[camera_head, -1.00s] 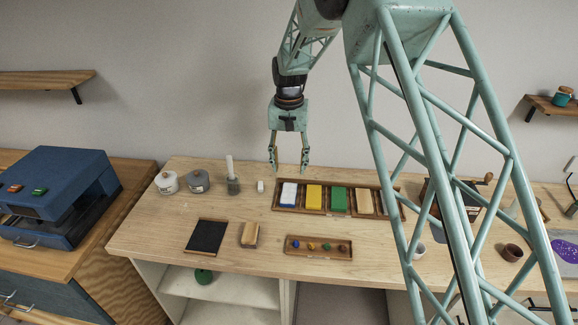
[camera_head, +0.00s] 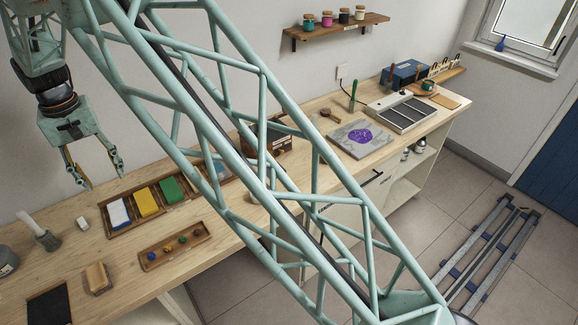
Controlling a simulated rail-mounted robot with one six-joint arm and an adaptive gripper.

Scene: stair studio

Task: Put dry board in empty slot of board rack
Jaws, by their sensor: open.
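My gripper (camera_head: 104,180) hangs at the upper left of the view, fingers apart and empty, above the wooden bench near a tray of colour blocks. A grey board with a purple print (camera_head: 358,138) lies flat on the bench right of the middle. I cannot tell whether it is the dry board. At the far right end of the bench, a wooden rack (camera_head: 443,70) holds several small upright pieces; it may be the board rack. Its slots are too small to read. A thin tan board (camera_head: 440,101) lies flat in front of it.
The block tray (camera_head: 125,225) and a small tray of coloured knobs (camera_head: 174,245) lie at left. My arm hides the bench's middle. A shelf (camera_head: 335,29) hangs above.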

